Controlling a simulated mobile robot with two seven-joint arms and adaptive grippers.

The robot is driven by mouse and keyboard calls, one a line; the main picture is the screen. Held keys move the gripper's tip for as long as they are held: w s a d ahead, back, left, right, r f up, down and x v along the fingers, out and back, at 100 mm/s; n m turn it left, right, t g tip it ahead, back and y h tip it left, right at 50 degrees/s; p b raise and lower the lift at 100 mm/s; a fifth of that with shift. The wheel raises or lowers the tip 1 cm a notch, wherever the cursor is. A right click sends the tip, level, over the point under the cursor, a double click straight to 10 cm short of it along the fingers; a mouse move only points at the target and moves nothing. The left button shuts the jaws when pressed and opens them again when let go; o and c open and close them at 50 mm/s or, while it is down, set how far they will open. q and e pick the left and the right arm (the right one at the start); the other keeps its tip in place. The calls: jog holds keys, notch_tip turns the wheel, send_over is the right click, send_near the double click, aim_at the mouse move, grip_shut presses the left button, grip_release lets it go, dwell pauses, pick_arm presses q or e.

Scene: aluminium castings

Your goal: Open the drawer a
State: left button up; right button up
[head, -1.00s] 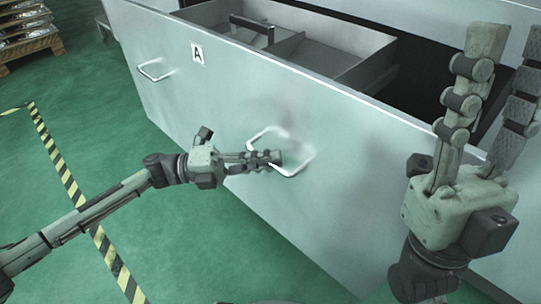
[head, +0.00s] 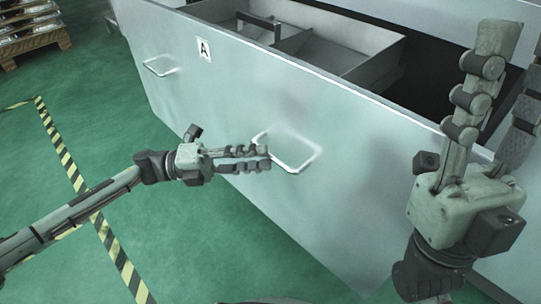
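Drawer a (head: 215,85) is a large pale grey metal front with a black "A" label (head: 204,50). It stands pulled out, and its inside with metal dividers shows behind the front. It has a left handle (head: 160,72) and a right handle (head: 303,168), both bent bars. My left gripper (head: 268,159) is just left of the right handle. Its two fingers show a narrow gap with nothing between them; the fingertips overlap the handle's left end in the picture, and contact cannot be told. My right gripper (head: 512,75) is open and empty, fingers pointing up, before the drawer's right part.
A wooden pallet (head: 35,45) with metal castings stands at the far left. The drawer's top edge (head: 330,76) runs across toward my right gripper.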

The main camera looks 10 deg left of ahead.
pick_arm(q)
jog(key=s+a+f, duration=0.1)
jog(key=a, duration=0.7)
jog(key=shift+s+a, duration=0.1)
jog(key=shift+s, duration=0.05)
